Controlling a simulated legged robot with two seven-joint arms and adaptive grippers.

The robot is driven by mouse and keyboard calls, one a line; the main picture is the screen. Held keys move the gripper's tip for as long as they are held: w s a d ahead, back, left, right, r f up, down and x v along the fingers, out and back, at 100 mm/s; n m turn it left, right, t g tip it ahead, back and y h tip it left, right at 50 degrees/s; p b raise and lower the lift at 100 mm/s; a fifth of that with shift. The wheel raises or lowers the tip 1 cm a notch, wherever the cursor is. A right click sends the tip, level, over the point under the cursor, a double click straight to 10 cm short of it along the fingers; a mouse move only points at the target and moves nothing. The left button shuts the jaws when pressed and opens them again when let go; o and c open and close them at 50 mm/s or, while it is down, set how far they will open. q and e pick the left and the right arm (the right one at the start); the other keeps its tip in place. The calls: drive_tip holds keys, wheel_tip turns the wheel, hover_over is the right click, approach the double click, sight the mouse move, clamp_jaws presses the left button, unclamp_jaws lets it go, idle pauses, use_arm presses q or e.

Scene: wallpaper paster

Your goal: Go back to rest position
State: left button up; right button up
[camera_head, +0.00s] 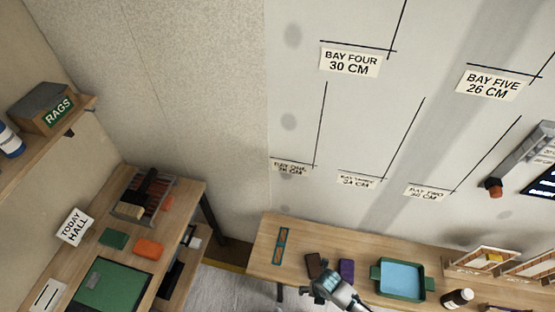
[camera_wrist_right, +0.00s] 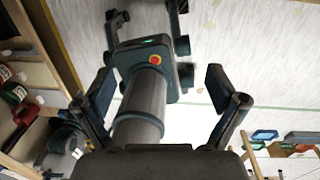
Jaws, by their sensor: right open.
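My right gripper (camera_head: 326,285) shows at the bottom of the head view, in front of the back workbench (camera_head: 262,240). Its arm comes in from the lower right. In the right wrist view its two dark fingers (camera_wrist_right: 160,85) are spread apart with nothing held between them. Parts of my own body show beyond the fingers there.
A side bench (camera_head: 186,205) stands at left, below a shelf with a RAGS box (camera_head: 45,108). Bay labels (camera_head: 350,60) mark the wall.

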wheel_tip(320, 180, up, 8)
drive_tip(key=a+m+t+y, duration=0.1)
drive_tip(key=m+t, duration=0.1)
drive_tip(key=m, duration=1.3)
drive_tip(key=s+d+r+m+t+h, duration=0.1)
drive_tip(key=s+d+r+m, duration=0.2)
drive_tip(key=m, duration=0.5)
drive_tip(key=s+d+r+m, duration=0.1)
drive_tip(key=d+r+m, duration=0.35)
drive_tip(key=m, duration=0.35)
drive_tip(key=s+d+f+g+b, duration=0.1)
drive_tip(key=s+f+b, duration=0.15)
drive_tip(key=f, duration=2.85)
use_arm(q)
drive_tip(key=f, duration=0.1)
drive_tip(key=f+b, duration=0.1)
drive_tip(key=f, duration=0.1)
drive_tip(key=shift+s+a+f, duration=0.1)
drive_tip(key=shift+s+f, duration=0.15)
drive_tip(key=shift+s, duration=0.15)
use_arm(e)
drive_tip(key=s+d+f+g, duration=0.1)
drive_tip(key=s+d+f, duration=0.2)
drive_tip(key=s+f, duration=1.2)
drive_tip(key=shift+s+f+h, duration=0.3)
drive_tip(key=shift+s+h, duration=0.1)
drive_tip(key=shift+s, duration=0.55)
